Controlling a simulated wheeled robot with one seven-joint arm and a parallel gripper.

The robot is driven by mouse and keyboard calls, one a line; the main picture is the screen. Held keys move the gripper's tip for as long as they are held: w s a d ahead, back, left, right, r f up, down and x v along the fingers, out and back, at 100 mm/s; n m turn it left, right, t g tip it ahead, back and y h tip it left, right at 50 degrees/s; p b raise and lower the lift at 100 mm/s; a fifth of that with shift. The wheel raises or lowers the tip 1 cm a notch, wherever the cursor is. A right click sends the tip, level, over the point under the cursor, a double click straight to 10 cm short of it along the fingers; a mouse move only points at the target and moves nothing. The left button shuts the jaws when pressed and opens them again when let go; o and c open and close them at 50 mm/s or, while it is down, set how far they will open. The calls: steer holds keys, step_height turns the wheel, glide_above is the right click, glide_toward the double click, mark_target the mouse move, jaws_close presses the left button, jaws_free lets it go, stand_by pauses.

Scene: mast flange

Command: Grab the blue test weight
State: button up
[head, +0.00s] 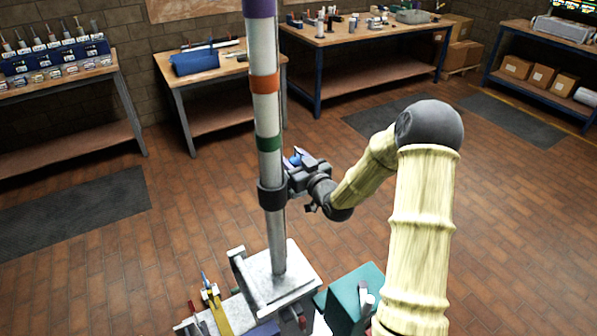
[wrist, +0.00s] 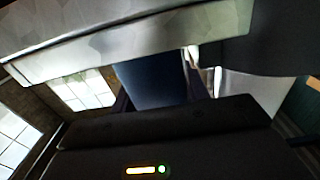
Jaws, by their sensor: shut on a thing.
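The blue test weight (head: 296,156) shows as a small blue patch at my gripper's fingers in the head view, just right of the upright mast. In the wrist view a dark blue block (wrist: 150,85) fills the space between two dark fingers. My gripper (head: 297,164) is shut on it, a little above the mast's dark collar. Most of the weight is hidden by the gripper in the head view. The grey mast (head: 264,112) has purple, orange and green bands and stands on a pale metal base (head: 292,262).
A pale metal surface (wrist: 140,45) crosses the top of the wrist view close to the fingers. A teal box (head: 345,300) and tools lie near the mast base. Workbenches (head: 340,35) line the back. The brick floor is open between.

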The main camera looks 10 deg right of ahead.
mark_target(296, 150)
steer(key=shift+w+d+r, duration=0.1)
steer(key=shift+w+r, duration=0.05)
steer(key=shift+r, duration=0.3)
step_height(296, 150, up, 2)
steer(key=shift+r+p, duration=0.25)
steer(key=shift+p, duration=0.55)
steer(key=b+v, duration=1.6)
steer(key=v, duration=0.2)
steer(key=shift+r, duration=0.1)
